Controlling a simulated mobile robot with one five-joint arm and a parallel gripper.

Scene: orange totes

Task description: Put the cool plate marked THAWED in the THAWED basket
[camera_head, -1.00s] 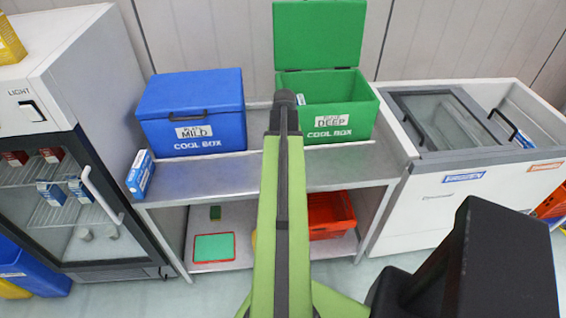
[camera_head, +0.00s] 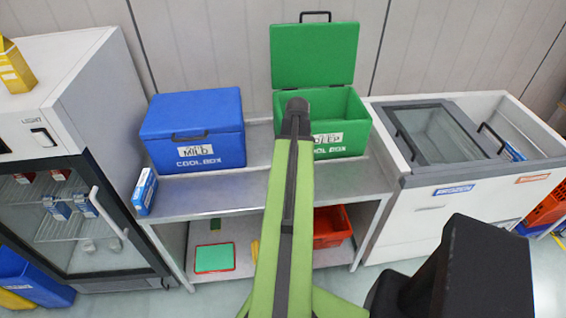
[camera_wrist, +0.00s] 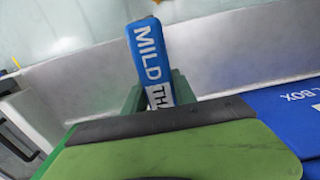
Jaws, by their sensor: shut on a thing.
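A blue plate (camera_wrist: 147,50) with white MILD lettering stands out from my gripper (camera_wrist: 158,88) in the wrist view. A white label below the lettering begins with TH; the rest is hidden. The two green jaws are shut on its lower part. In the head view my arm reaches away over the shelf, its dark end in front of the open green cool box (camera_head: 347,113). My jaws and the plate are hidden there. I cannot read a THAWED label on any basket; a red basket (camera_head: 331,227) stands on the lower shelf, partly behind my arm.
A closed blue cool box (camera_head: 192,128) marked MILD stands left on the steel shelf (camera_head: 215,194), beside a small blue carton (camera_head: 145,191). A glass-door fridge (camera_head: 70,215) is at left, a chest freezer (camera_head: 400,225) at right. A green tray (camera_head: 214,258) lies below.

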